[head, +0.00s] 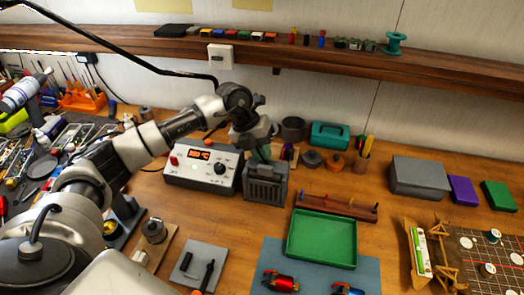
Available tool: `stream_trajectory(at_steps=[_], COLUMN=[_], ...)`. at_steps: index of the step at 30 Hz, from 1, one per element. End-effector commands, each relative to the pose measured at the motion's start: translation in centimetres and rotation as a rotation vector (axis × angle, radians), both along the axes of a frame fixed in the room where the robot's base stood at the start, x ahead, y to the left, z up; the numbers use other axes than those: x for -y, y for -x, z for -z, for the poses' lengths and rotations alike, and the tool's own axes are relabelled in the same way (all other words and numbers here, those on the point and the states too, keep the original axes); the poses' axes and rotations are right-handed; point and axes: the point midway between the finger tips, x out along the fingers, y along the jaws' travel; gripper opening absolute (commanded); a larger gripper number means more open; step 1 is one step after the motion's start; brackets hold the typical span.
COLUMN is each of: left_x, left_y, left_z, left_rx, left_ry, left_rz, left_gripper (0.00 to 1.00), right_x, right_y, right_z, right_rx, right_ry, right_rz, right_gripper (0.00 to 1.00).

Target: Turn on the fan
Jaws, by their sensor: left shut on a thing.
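A dark grey box with a slatted front, which looks like the fan (265,190), stands on the bench near the middle of the head view. My left arm reaches in from the left, and my left gripper (262,150) points down at the top of this box. The gripper is shut at the box's top edge, seemingly on a part of the fan. Its fingertips hide what is between them, and no switch can be made out. My right gripper is not in view.
A white control unit (190,168) with a red display and black knob stands just left of the fan. A green tray (322,238) lies in front to the right. A dark round container (293,129) stands behind. A wooden shelf (300,52) runs above.

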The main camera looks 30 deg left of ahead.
Motion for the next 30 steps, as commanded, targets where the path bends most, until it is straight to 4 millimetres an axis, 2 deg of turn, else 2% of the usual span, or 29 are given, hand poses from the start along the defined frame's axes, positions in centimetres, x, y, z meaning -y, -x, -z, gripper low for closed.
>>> stream_trajectory(at_steps=[11, 19, 30], left_x=[0.5, 1.4, 2.7], left_y=[-0.1, -0.4, -0.8], left_z=[-0.4, -0.6, -0.3], left_rx=[-0.027, -0.079, -0.156], left_ry=[-0.108, -0.319, -0.62], left_rz=[0.003, 0.003, 0.0], left_gripper=[0.0, 0.0, 0.0], right_x=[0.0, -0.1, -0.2], right_y=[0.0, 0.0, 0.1], right_z=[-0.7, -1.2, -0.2], right_rx=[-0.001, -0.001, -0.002], right_ry=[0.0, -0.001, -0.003], right_rz=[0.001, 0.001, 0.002], right_gripper=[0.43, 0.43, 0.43])
